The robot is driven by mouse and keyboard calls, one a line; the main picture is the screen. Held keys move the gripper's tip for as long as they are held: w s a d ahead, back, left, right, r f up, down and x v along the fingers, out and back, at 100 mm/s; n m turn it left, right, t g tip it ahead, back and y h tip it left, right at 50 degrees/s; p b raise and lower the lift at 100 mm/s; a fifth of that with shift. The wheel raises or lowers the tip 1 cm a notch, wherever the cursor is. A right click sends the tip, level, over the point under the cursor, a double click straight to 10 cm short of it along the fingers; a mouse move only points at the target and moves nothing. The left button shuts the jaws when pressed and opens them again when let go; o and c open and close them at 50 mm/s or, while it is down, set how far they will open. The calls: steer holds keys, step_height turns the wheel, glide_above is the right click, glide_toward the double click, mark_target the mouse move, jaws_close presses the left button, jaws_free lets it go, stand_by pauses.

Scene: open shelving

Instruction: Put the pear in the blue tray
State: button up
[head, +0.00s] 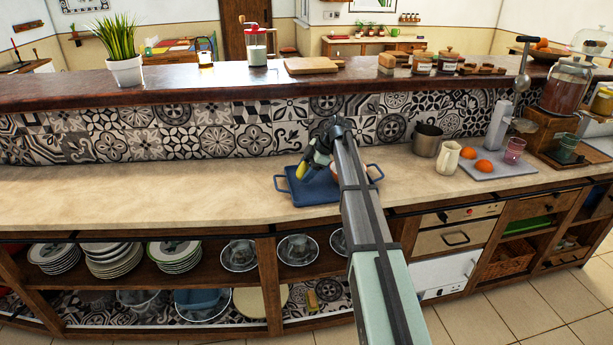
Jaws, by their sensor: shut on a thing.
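The blue tray (310,193) lies on the beige counter near its front edge, with a handle showing at its left. My gripper (304,170) is over the tray's back left part, pointing down. It is shut on a small yellow thing (301,172), which looks like the pear and is partly hidden by the gripper. I cannot tell whether the pear touches the tray. My arm covers the tray's right part. A pinkish-orange thing (375,172) shows just right of my arm, mostly hidden.
Right of the tray stand a metal pot (427,140), a cream jug (448,157) and a grey board (500,168) with oranges and a glass. The counter left of the tray is clear. A tiled wall and raised ledge (200,88) run behind.

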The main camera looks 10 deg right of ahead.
steer(key=shift+f, duration=1.15)
steer(key=shift+f, duration=0.15)
steer(key=o, duration=1.1)
steer(key=v, duration=1.2)
